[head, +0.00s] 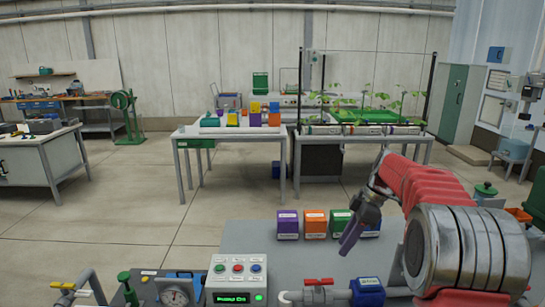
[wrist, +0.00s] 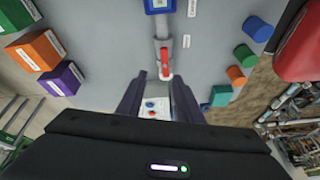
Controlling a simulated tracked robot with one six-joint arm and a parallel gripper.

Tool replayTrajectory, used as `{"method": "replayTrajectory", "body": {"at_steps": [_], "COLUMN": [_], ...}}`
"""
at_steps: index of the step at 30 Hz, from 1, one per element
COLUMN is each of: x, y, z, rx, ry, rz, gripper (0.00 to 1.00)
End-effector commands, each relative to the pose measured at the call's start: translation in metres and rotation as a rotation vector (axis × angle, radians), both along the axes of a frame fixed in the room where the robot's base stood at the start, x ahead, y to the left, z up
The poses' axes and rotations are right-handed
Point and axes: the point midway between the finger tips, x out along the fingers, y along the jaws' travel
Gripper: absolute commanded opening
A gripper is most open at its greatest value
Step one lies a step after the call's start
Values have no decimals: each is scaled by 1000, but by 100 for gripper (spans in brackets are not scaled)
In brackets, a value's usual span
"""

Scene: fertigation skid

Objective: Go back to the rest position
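My gripper (head: 352,240) hangs from my red arm at the right of the head view, above the grey panel (head: 255,238). Its fingers point down. In the wrist view my gripper (wrist: 157,85) has its two dark fingers spread apart with nothing held between them. Beyond the gap lie a white control box (wrist: 152,106) with coloured buttons and a red-handled valve (wrist: 165,65) on a pipe. The control box also shows in the head view (head: 238,270), left of the gripper, with a lit green display.
Purple (head: 288,224), orange (head: 315,223) and green (head: 340,222) boxes stand in a row, with a blue one partly hidden by my gripper. A pressure gauge (head: 174,293) and a blue pipe fitting (head: 367,291) are in front. Tables stand behind; open floor lies left.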

Motion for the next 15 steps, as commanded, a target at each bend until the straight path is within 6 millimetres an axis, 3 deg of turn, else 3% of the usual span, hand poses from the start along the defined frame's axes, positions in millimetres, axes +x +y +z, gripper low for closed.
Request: {"method": "replayTrajectory", "body": {"at_steps": [6,15], "x": [-14,-53], "y": [-6,-6], "z": [-30,-37], "rx": [-34,-98], "ry": [114,205], "rz": [-258,-602], "gripper": [33,33]}}
